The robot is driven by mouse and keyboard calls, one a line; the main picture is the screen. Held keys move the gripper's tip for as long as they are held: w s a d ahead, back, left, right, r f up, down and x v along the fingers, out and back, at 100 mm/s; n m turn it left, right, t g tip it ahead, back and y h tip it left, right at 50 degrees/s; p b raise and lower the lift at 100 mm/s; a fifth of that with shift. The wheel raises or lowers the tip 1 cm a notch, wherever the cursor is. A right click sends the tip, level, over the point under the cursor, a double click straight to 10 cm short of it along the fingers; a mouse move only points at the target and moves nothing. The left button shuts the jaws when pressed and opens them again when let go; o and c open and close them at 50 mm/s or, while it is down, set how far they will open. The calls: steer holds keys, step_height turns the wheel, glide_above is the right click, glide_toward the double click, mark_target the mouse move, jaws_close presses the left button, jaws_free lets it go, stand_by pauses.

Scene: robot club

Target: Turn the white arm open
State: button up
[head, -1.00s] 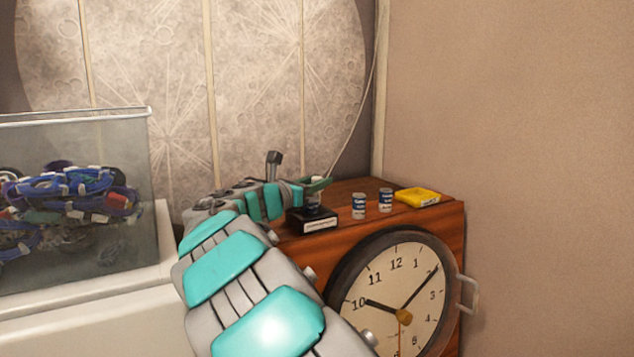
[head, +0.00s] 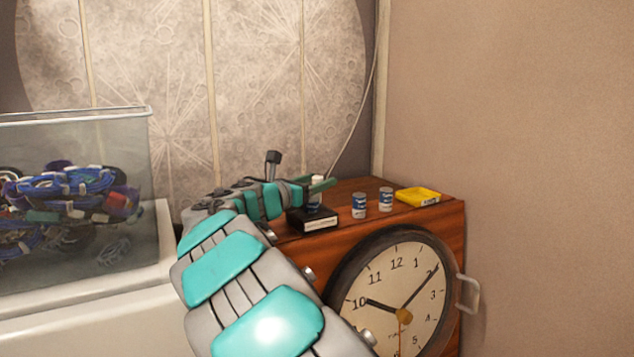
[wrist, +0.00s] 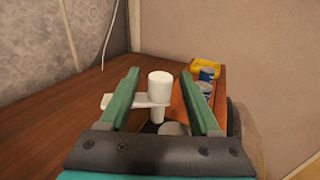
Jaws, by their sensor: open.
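In the wrist view, the white arm (wrist: 122,101) is a flat lever that sticks out to the left from an upright white post with a round cap (wrist: 160,86). My gripper (wrist: 160,75) is open, with one green finger on each side of the post. The lever passes behind or under the left finger, and I cannot tell whether either finger touches it. In the head view, my gripper (head: 321,183) is over a black base with a white label (head: 312,220) on the wooden cabinet; my fingers mostly hide the white part there.
Two small blue-and-white cans (head: 372,203) and a yellow box (head: 418,197) stand right of the base on the wooden cabinet (head: 345,190). A large clock (head: 395,290) is on its front. A clear bin of cables (head: 75,200) is at left. The wall is close behind.

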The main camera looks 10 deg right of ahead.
steer(key=v, duration=0.7)
steer(key=shift+s+a, duration=0.2)
steer(key=shift+a, duration=0.05)
